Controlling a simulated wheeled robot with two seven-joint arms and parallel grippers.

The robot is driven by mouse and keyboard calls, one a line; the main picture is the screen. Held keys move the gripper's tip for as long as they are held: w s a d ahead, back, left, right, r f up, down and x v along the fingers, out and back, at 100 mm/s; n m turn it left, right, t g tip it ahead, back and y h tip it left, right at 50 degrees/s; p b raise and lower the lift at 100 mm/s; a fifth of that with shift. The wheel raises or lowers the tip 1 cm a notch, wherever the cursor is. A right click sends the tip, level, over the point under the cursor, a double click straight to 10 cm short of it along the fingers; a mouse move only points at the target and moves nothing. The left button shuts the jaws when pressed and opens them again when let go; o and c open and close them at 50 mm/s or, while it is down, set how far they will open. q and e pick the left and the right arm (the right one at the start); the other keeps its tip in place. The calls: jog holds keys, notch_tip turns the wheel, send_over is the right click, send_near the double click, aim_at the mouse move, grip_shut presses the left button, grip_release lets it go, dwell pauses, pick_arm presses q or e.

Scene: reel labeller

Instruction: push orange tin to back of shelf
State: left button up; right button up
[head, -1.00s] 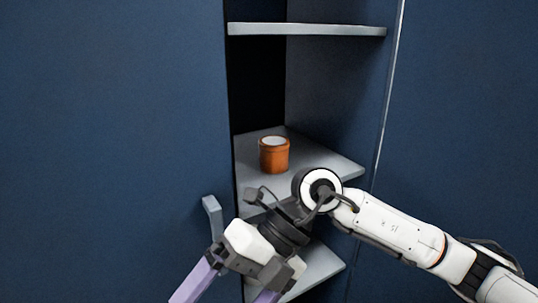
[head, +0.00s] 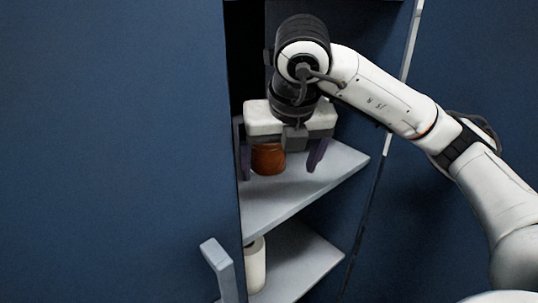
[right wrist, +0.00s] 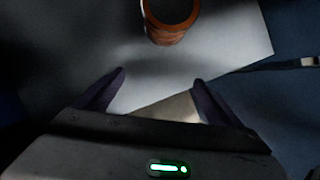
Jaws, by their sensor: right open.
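The orange tin (head: 268,160) stands upright on the middle grey shelf (head: 300,192) of the blue cupboard. Its top is hidden behind my right gripper in the head view. My right gripper (head: 281,166) is above the shelf, pointing down, with its purple fingers spread wide and nothing between them that I can make out. In the right wrist view the tin (right wrist: 170,22) is at the top edge, cut off, beyond and apart from the two fingertips (right wrist: 160,78). My left gripper is not in view.
A lower shelf (head: 305,265) holds a white cylinder (head: 255,265), partly hidden by the cupboard's left panel. A grey handle (head: 219,268) sticks out from that panel (head: 120,150). The middle shelf's front part is bare.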

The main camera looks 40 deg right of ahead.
aim_at(267, 147)
jog(key=shift+s, duration=0.25)
jog(key=shift+w+d, duration=0.1)
jog(key=shift+w, duration=0.3)
jog(key=w+d, duration=0.1)
jog(key=w, duration=0.2)
jog(key=w+d+p, duration=0.1)
jog(key=w+d, duration=0.1)
jog(key=w, duration=0.1)
jog(key=w+d, duration=0.1)
jog(key=w, duration=0.3)
jog(key=shift+d+r, duration=0.15)
jog(key=shift+d, duration=0.1)
jog(key=p+x, duration=0.1)
jog(key=x, duration=0.3)
jog(key=shift+r, duration=0.1)
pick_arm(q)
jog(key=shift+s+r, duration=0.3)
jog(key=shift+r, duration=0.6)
pick_arm(e)
jog(key=shift+x, duration=0.85)
jog(key=c, duration=1.4)
